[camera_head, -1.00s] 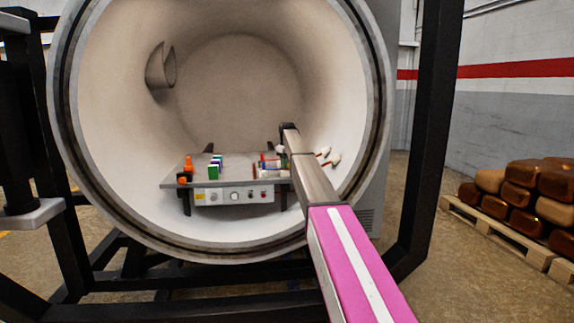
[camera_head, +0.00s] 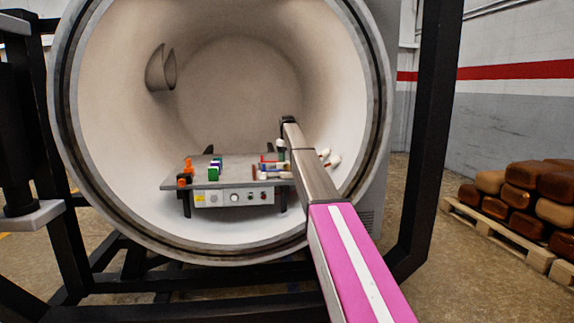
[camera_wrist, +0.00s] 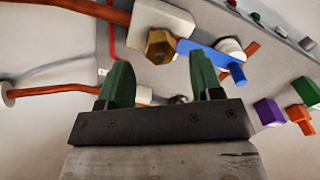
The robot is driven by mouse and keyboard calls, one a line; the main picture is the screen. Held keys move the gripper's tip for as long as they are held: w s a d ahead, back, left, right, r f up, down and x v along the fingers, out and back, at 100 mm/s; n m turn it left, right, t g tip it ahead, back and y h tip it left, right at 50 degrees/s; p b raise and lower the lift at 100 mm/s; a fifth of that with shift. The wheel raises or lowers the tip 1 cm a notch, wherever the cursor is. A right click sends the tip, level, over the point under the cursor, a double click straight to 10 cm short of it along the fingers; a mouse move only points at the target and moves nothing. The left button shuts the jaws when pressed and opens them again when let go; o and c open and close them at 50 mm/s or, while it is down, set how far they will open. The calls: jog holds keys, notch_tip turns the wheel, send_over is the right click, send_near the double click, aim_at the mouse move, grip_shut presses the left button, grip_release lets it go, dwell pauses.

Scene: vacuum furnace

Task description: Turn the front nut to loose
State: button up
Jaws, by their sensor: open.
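In the wrist view, a brass hexagonal nut (camera_wrist: 160,46) sits on a white block fitting (camera_wrist: 158,20) on a copper-coloured pipe. My gripper (camera_wrist: 159,68) has two green fingers, spread apart and empty. The nut lies beyond the fingertips, between them in the picture; whether either finger touches it cannot be told. A blue lever (camera_wrist: 210,60) is just right of the nut, close to the right fingertip. In the head view, the arm's end is over the right part of the bench (camera_head: 235,166) inside the chamber, and the nut cannot be made out.
A second pipe (camera_wrist: 70,91) runs behind the left finger. Purple (camera_wrist: 268,112) and orange (camera_wrist: 300,114) parts lie to the right. In the head view, green and purple blocks (camera_head: 214,170) and orange parts (camera_head: 187,169) stand left on the bench. The round chamber rim (camera_head: 70,170) surrounds the arm.

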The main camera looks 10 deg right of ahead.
notch_tip(320, 180, up, 7)
jog(key=shift+f, duration=0.15)
jog(key=s+f+m, duration=0.1)
jog(key=s+f, duration=1.2)
jog(key=f, duration=0.2)
jog(key=s+f+m, duration=0.2)
jog(key=s+f, duration=1)
jog(key=f, duration=0.3)
jog(key=s+f+m, duration=0.1)
jog(key=s+f, duration=0.4)
jog(key=s, duration=0.5)
jog(key=s+f+m, duration=0.1)
jog(key=s+f, duration=0.5)
jog(key=s, duration=0.5)
jog(key=s+f+m, duration=0.1)
jog(key=s+f, duration=0.4)
jog(key=s, duration=0.6)
jog(key=shift+f, duration=0.3)
